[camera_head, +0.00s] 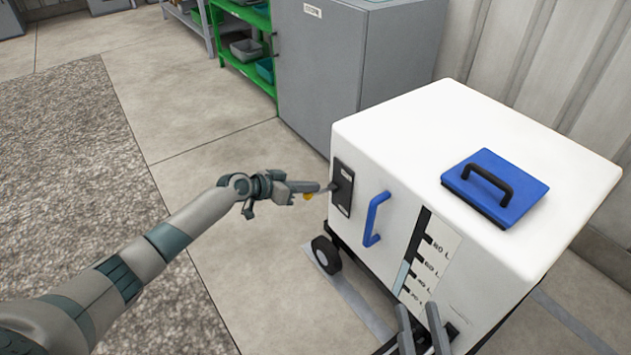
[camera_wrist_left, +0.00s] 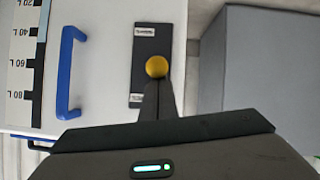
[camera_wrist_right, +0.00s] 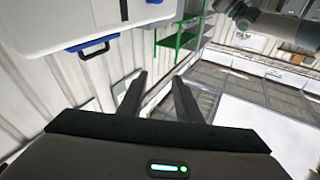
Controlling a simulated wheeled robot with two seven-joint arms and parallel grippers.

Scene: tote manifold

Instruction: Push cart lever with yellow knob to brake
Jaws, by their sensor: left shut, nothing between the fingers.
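The white cart (camera_head: 400,130) has a black lever panel (camera_head: 342,187) on its side. The panel (camera_wrist_left: 152,38) shows in the left wrist view with a small label near each end. The lever's yellow knob (camera_head: 308,196) stands out from it, partly hidden by my left gripper (camera_head: 318,188). In the left wrist view the knob (camera_wrist_left: 156,66) sits right at the tips of my shut left gripper (camera_wrist_left: 158,84). I cannot tell whether they touch. The fingers hold nothing. My right gripper (camera_head: 422,322) is open and empty, low in front of the cart's scale side.
A blue handle (camera_head: 376,219) sticks out beside the panel. A blue lid with a black handle (camera_head: 496,187) is on the cart's top. A grey cabinet (camera_head: 340,60) and green shelf (camera_head: 243,50) stand behind. The floor left of the cart is clear.

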